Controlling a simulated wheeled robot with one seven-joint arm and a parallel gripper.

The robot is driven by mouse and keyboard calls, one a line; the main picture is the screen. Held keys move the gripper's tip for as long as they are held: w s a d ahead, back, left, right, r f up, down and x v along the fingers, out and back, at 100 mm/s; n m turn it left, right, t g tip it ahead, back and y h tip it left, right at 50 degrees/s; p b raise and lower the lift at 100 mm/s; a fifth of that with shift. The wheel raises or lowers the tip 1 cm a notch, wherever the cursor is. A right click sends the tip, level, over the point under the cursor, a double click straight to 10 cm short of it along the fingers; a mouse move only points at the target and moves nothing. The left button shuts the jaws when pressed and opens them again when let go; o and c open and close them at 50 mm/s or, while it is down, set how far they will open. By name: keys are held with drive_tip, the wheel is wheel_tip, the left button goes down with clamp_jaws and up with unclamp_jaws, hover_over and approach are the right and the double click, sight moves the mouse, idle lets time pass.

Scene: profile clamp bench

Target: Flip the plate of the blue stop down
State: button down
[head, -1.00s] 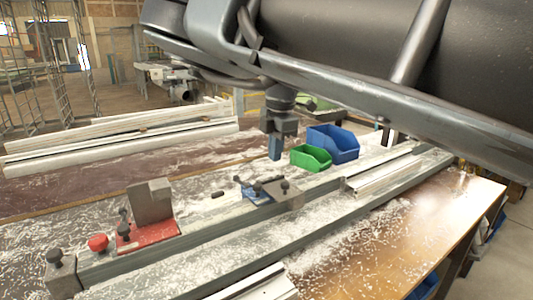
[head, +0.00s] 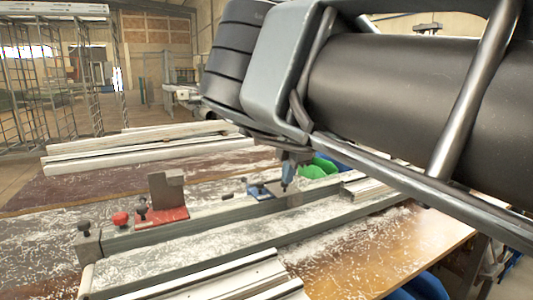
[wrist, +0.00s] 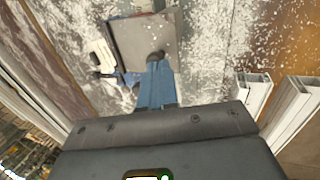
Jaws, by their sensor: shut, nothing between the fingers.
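The blue stop (head: 259,188) sits on the long rail at mid-bench. Its grey plate (head: 296,197) looks low and flat, its broad face turned up; the plate fills the upper middle of the wrist view (wrist: 140,38). Blue parts of the stop show at the plate's edges. A dark round knob is at the plate's near edge. My gripper (head: 287,185) is shut and empty, pointing down at the plate. In the wrist view its blue fingers (wrist: 157,84) reach the plate's near edge beside the knob; I cannot tell whether they touch.
A red stop (head: 172,215) with an upright grey plate (head: 167,189) and red knob (head: 121,219) stands left on the rail. Pale profiles (head: 215,282) lie in front; others (head: 150,150) lie behind. Shavings cover the bench.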

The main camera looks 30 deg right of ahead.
drive_tip(key=shift+s+f, duration=0.6)
drive_tip(key=shift+f, duration=0.35)
drive_tip(key=shift+s+f, duration=0.1)
drive_tip(key=shift+f, duration=0.1)
drive_tip(key=shift+r, duration=0.1)
wheel_tip(320, 180, up, 6)
drive_tip(key=p, duration=0.3)
drive_tip(key=s+r+b, duration=0.2)
drive_tip(key=s, duration=0.7)
drive_tip(key=shift+s+a+r+b, duration=0.15)
drive_tip(key=shift+a+r+b, duration=0.05)
drive_tip(key=shift+b, duration=0.1)
